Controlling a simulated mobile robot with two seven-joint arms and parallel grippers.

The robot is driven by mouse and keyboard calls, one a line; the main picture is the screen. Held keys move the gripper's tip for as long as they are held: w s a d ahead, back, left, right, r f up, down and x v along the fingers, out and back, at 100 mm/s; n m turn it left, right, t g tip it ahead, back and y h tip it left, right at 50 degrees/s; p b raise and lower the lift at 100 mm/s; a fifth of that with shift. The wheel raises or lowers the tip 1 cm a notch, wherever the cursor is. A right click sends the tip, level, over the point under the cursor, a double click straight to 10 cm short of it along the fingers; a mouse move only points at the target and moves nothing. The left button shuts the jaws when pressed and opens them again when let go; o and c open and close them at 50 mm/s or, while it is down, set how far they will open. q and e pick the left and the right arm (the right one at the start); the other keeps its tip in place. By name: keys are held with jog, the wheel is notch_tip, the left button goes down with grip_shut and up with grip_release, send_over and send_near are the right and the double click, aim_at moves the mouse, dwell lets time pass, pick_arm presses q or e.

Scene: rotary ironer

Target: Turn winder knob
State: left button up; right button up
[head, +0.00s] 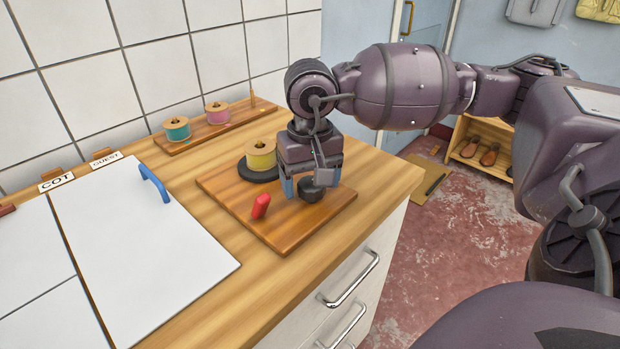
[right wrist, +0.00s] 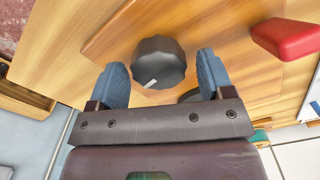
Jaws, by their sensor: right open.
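The winder knob (head: 311,190) is dark grey with faceted sides and stands on the right part of a wooden winder board (head: 285,236). My right gripper (head: 309,186) is above it, pointing down. In the right wrist view the knob (right wrist: 158,62) shows a white mark on its top and lies ahead of and between the two blue fingers of my open right gripper (right wrist: 162,80). No clear finger contact with the knob shows. A red lever (head: 261,206) stands left of the knob. A yellow spool (head: 261,154) sits on a black disc (head: 259,171) behind. My left gripper is not in view.
A wooden rack (head: 225,127) with a teal spool (head: 177,128) and a pink spool (head: 217,113) stands by the tiled wall. A white panel with a blue handle (head: 154,184) lies at the left. The counter's right edge is close to the board, above drawers with metal handles (head: 350,283).

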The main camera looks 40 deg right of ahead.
aim_at(310, 179)
notch_tip(310, 179, up, 10)
jog(key=shift+f+p, duration=0.15)
jog(key=shift+p, duration=0.6)
jog(key=shift+r, duration=0.6)
